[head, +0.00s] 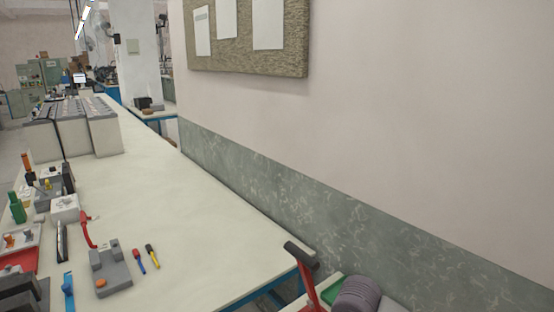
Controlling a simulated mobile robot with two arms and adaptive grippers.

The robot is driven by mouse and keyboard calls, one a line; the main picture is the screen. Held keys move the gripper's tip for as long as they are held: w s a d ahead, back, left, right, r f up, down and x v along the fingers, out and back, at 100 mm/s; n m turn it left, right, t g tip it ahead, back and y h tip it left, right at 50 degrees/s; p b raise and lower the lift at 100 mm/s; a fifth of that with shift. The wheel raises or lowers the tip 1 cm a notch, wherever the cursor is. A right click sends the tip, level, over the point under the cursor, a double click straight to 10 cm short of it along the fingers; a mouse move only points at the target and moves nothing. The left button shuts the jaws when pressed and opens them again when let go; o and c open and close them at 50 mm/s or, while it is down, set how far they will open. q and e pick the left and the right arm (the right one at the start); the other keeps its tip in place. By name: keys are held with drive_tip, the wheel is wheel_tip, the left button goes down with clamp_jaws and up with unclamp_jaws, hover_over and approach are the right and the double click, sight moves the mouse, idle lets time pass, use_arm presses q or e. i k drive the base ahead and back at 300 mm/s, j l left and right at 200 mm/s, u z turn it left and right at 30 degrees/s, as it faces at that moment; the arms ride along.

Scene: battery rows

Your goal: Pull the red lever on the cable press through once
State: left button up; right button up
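A small grey press-like device (110,272) stands near the front of the long pale bench, with an orange round part on its base. A red lever (88,232) rises from its back left side and leans up and to the left. I take this to be the cable press. Another red bar with a black grip (302,258) rises at the bottom edge, right of the bench; its lower part is cut off, so I cannot tell what it belongs to.
Red-and-blue and yellow-and-black tools (139,261) lie right of the device. A white box (65,209), a green bottle (17,208) and a blue tool (68,289) are left of it. The bench middle is clear; a wall (420,130) bounds the right.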

sight(306, 262)
drive_tip(key=k, duration=1.15)
